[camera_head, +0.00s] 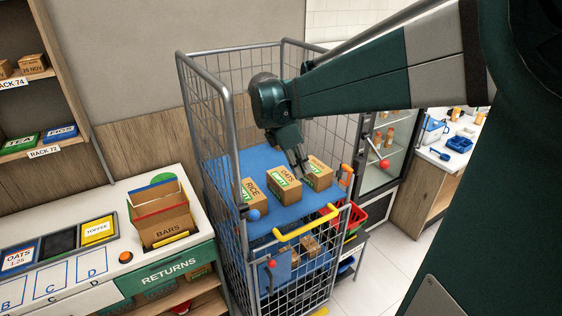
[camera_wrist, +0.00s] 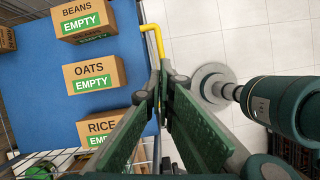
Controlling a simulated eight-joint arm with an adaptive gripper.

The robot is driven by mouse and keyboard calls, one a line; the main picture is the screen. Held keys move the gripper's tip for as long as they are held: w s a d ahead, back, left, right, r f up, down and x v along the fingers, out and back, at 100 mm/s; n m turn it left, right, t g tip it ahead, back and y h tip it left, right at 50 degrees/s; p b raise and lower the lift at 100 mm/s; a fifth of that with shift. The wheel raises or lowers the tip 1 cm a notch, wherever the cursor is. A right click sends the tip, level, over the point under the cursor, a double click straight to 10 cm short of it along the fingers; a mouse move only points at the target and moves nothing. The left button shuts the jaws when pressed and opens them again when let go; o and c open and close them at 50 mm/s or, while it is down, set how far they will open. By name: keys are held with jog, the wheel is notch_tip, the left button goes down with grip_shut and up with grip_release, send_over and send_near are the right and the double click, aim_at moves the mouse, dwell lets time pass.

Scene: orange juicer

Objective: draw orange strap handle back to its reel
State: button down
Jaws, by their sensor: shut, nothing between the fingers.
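A small orange part (camera_head: 345,180) sits at the front right post of the wire roll cage (camera_head: 237,200). I cannot tell whether it is the strap handle or the reel, and I make out no strap. My gripper (camera_head: 303,170) hangs over the cage's blue shelf, by the boxes and left of the orange part. Its fingers are shut and empty in the wrist view (camera_wrist: 164,72), beside a yellow bar (camera_wrist: 152,38) at the shelf edge. No orange handle is clear in the wrist view.
On the blue shelf (camera_head: 245,162) stand boxes marked RICE (camera_head: 254,196), OATS (camera_head: 284,184) and BEANS (camera_wrist: 83,20). A yellow handle (camera_head: 306,221) tops the front gate. A red basket (camera_head: 350,215) is right of the cage. A returns counter (camera_head: 75,282) stands left.

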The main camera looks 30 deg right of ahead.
aim_at(346, 168)
jog(key=s+d+f+p, duration=0.1)
jog(key=d+f+p, duration=0.1)
jog(key=d+f, duration=0.5)
jog(key=shift+s+d+f, duration=0.15)
jog(key=shift+s+f, duration=0.05)
jog(key=shift+f, duration=0.6)
jog(key=shift+d, duration=0.1)
jog(key=d+b, duration=0.3)
jog(key=d, duration=0.9)
jog(key=shift+d, duration=0.35)
jog(key=shift+r, duration=0.1)
jog(key=shift+a, duration=0.1)
